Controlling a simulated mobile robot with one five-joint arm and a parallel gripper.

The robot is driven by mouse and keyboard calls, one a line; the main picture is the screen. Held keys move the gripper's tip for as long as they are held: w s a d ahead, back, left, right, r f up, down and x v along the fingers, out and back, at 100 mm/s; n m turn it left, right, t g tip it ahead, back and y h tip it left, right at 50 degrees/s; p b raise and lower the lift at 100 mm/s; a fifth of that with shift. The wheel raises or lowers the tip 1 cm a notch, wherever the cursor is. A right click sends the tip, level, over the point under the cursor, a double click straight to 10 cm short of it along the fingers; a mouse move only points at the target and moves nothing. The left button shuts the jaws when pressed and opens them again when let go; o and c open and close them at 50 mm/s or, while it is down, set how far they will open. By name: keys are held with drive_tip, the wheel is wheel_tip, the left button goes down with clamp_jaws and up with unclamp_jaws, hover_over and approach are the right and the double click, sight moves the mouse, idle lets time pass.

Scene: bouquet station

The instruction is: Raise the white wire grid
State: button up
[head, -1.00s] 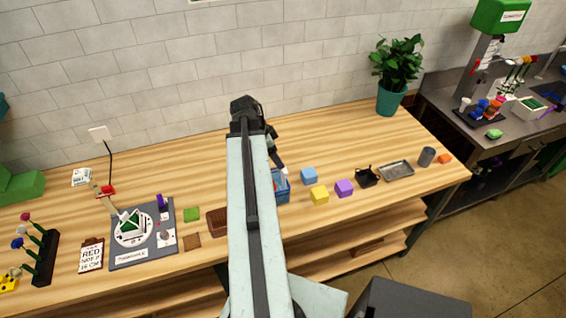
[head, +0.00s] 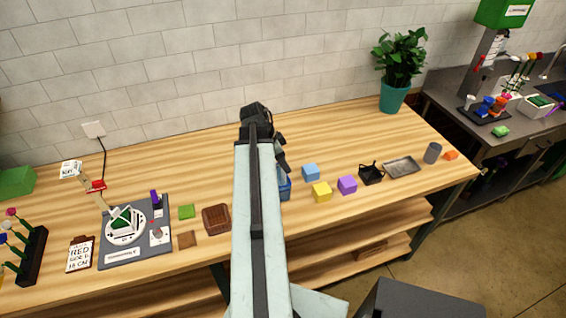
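I cannot clearly make out a white wire grid. White lines show around a green block (head: 123,220) on the white round turntable (head: 108,237), which sits on a grey mat (head: 143,257) at left; they are too small to tell if they are a grid. A red-and-tan jointed piece (head: 98,186) stands behind it. My gripper (head: 283,170) is right of the mat, pointing down over a blue crate (head: 285,190), well apart from the turntable. My arm hides part of the crate. Whether the fingers are open or hold anything cannot be told.
A brown tray (head: 216,231), a green square (head: 187,212) and a brown square (head: 187,240) lie between mat and arm. Blue (head: 311,172), yellow (head: 322,192) and purple (head: 348,185) cubes stand right of the crate. The table's back is mostly clear.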

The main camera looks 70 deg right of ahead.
clamp_jaws()
wheel_tip(320, 180, up, 8)
drive_tip(key=p, duration=0.8)
drive_tip(key=shift+r, duration=0.1)
drive_tip(key=shift+d, duration=0.15)
drive_tip(key=o, duration=0.6)
unclamp_jaws()
drive_tip(key=shift+c, duration=0.2)
drive_tip(key=p+v, duration=0.7)
drive_tip(key=shift+a+r, duration=0.2)
drive_tip(key=shift+w, duration=0.1)
